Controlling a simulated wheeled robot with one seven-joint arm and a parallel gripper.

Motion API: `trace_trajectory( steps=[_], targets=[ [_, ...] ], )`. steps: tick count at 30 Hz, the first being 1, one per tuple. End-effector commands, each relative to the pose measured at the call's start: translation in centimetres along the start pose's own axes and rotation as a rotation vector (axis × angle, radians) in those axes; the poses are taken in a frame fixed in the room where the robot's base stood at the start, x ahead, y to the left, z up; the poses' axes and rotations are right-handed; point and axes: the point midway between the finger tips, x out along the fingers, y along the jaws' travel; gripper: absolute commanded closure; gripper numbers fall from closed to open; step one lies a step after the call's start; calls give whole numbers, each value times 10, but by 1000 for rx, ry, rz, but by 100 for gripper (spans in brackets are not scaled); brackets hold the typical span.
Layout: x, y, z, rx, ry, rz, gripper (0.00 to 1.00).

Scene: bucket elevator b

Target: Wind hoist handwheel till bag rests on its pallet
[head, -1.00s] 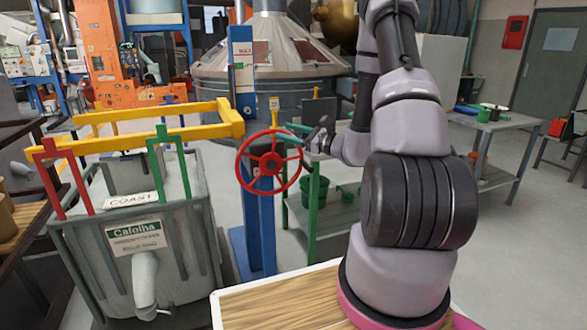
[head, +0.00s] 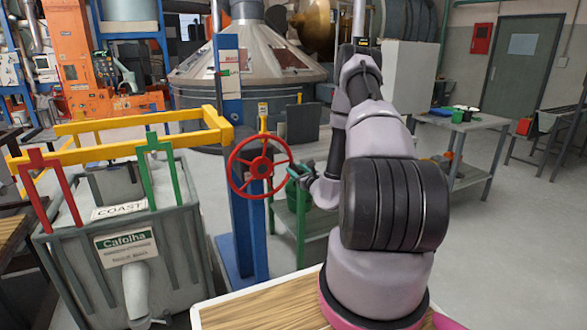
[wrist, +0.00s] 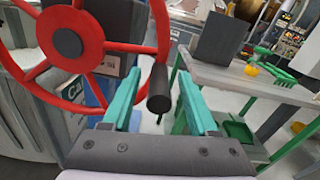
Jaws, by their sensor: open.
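The red hoist handwheel (head: 260,143) is mounted on a blue post (head: 247,232). In the wrist view the wheel (wrist: 68,43) fills the upper left, and its dark handle knob (wrist: 159,90) stands at the rim's right. My gripper (head: 299,175) is open, its teal fingers (wrist: 155,105) on either side of the knob, not visibly closed on it. The grey bag (head: 185,255), labelled Cafolha, hangs by red and green straps from a yellow frame (head: 226,125). Its spout (head: 138,290) points down. The pallet and the bag's underside cannot be made out.
A blue upright with a scale (head: 228,85) and green marker rises behind the wheel. A green-legged bench (head: 312,222) stands just right of it, close to my gripper. A grey table (head: 462,122) is farther right. Open floor (head: 510,250) lies on the right.

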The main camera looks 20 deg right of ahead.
Motion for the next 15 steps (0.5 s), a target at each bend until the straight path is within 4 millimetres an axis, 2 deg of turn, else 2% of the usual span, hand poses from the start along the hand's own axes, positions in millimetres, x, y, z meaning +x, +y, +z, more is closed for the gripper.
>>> trace_trajectory(
  steps=[3,6,15],
  targets=[
    [17,0,0,-1,-2,1,40],
    [25,0,0,0,0,0,40],
    [30,0,0,1,0,1,40]
  ],
)
